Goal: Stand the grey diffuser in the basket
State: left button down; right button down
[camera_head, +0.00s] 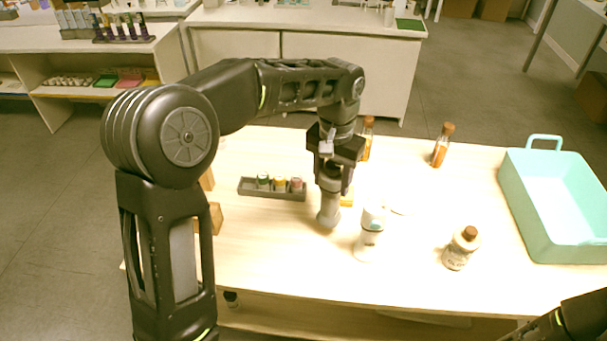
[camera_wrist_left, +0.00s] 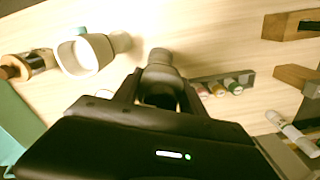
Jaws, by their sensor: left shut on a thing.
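The grey diffuser (camera_head: 328,210) is upright near the middle of the table. My left gripper (camera_head: 333,185) points down from above and is shut on its upper part. In the left wrist view the grey diffuser (camera_wrist_left: 162,60) shows between and beyond the fingers (camera_wrist_left: 158,92). Its base is at or close above the tabletop; I cannot tell whether it touches. The teal basket (camera_head: 545,243) stands at the table's right end, with an upright handle at the back, and looks empty. My right gripper is out of view; only part of my right arm shows at the bottom right.
A white diffuser (camera_head: 370,240) stands just right of the held one. A brown-capped white bottle (camera_head: 460,250) and an amber bottle (camera_head: 441,148) stand between it and the basket. Another amber bottle (camera_head: 367,140) is behind my gripper. A grey tray (camera_head: 250,188) holds small vials at left.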

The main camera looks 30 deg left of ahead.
aim_at(560, 237)
jog(key=k, duration=0.45)
jog(key=k+z, duration=0.15)
jog(key=l+z, duration=0.1)
jog(key=z, duration=2.15)
jog(key=i+j, duration=0.2)
jog(key=i, duration=0.25)
jog(key=i+j, duration=0.25)
jog(key=i, duration=0.2)
jog(key=i+j, duration=0.2)
jog(key=i, duration=0.25)
jog(key=i+j, duration=0.25)
jog(key=i, duration=1.5)
jog(key=u, duration=2.4)
